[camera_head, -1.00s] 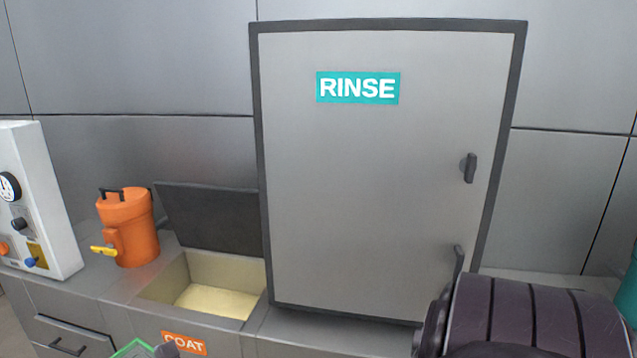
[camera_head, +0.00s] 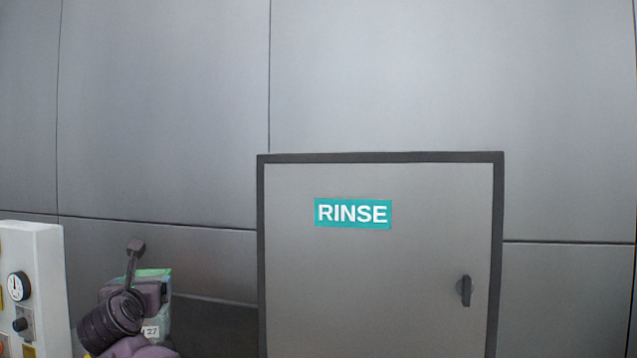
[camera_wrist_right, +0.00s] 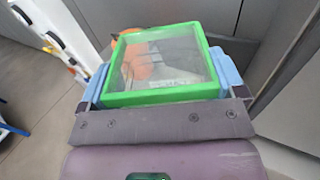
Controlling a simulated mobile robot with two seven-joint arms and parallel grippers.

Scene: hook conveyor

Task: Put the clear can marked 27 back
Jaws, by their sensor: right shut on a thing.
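The clear can marked 27 (camera_head: 164,318) shows at the lower left of the head view, with a green top and a small white "27" label. My right gripper (camera_head: 140,292) is shut on it and partly covers it. In the right wrist view the can (camera_wrist_right: 163,55) has a green square rim and a see-through top, and sits between the blue fingertips of my right gripper (camera_wrist_right: 163,88). The can's lower part is hidden. My left gripper is not in view.
The grey RINSE cabinet (camera_head: 380,275) stands shut to the right of the can. A dark raised lid (camera_head: 215,328) is between them. A white panel with a gauge (camera_head: 32,290) stands at the far left. In the wrist view something orange (camera_wrist_right: 135,55) shows through the can.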

